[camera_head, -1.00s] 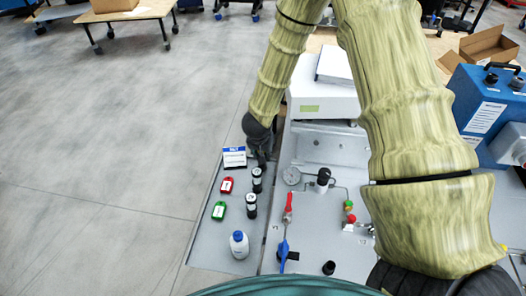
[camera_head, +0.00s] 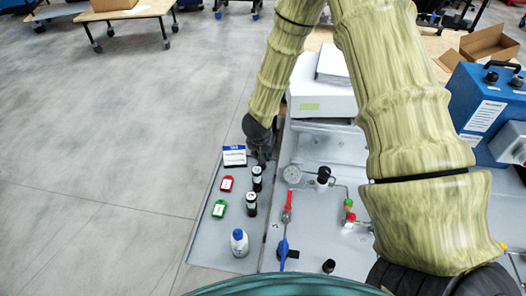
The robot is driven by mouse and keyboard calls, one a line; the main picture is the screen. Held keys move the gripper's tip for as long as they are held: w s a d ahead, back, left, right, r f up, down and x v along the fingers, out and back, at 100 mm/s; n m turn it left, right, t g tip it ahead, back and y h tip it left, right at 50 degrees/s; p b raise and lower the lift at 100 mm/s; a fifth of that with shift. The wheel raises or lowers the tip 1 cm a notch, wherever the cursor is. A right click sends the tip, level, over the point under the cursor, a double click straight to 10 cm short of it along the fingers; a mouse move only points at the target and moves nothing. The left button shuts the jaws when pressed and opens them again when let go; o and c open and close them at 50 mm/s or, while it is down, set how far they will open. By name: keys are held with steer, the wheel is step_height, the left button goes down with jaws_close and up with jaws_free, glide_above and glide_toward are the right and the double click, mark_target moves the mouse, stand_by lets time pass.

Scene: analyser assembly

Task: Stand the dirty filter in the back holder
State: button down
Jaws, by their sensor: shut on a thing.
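A small black cylinder with a white label (camera_head: 257,180), which I take to be the dirty filter, stands upright at the back of the grey side shelf. My gripper (camera_head: 263,160) points down right at its top and is shut on it; the contact is small and partly hidden by the fingers. A similar black labelled cylinder (camera_head: 251,204) stands upright just in front of it. The holders under both cylinders are too small to make out.

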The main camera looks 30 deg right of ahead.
stand_by(0.3)
steer(key=c, duration=1)
jaws_free()
steer(key=shift+r, duration=0.1)
steer(key=v, duration=1.1)
steer(key=shift+s+a+r, duration=0.15)
steer(key=shift+r, duration=0.2)
